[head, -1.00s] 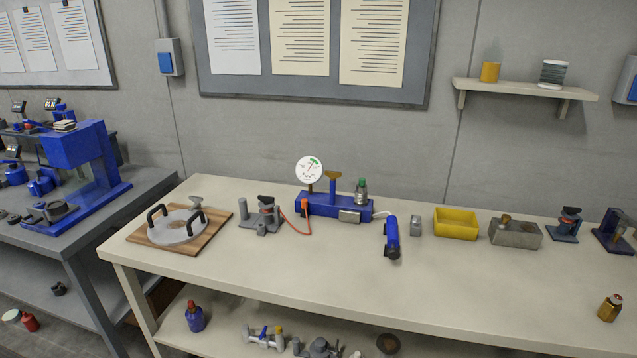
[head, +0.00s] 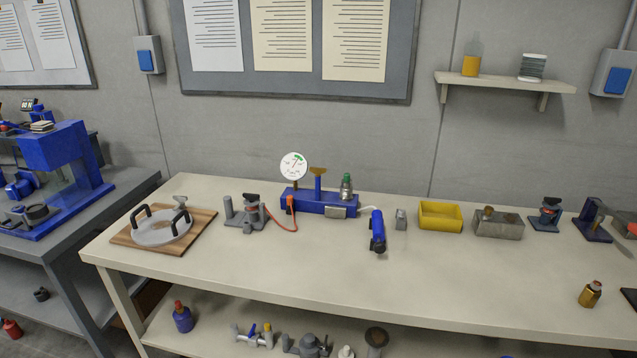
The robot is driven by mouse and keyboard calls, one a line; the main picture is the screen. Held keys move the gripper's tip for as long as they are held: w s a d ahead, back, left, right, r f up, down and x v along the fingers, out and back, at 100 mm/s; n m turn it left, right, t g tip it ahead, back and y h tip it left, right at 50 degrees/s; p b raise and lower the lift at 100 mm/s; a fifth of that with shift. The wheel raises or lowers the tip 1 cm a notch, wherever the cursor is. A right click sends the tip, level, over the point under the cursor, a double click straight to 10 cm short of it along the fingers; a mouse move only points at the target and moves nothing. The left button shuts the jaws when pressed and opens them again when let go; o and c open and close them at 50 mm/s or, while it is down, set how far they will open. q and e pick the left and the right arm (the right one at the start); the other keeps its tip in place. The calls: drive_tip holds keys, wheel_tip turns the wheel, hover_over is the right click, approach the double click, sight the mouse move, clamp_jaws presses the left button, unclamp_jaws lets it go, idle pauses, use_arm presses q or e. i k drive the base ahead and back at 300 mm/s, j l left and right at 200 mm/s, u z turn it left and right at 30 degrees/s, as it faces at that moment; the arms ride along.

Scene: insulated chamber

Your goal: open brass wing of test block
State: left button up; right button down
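The blue test block (head: 310,203) stands at the back of the beige bench, left of its middle. A round white gauge (head: 293,166) rises from its left end. A brass wing (head: 318,171) sits on top of a blue post in the middle of the block. A metal fitting with a green top (head: 346,187) stands to the right of the wing. A red hose runs from the block's left side to a grey clamp device (head: 245,211). Neither of my grippers is in view.
A disc with black handles (head: 162,226) lies on a wooden board at the left. A blue cylinder (head: 377,231), a yellow tray (head: 440,215) and a grey metal box (head: 499,224) stand right of the block.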

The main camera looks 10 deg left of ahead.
sight(317, 171)
drive_tip(key=i+j, duration=1.05)
drive_tip(key=i, duration=0.1)
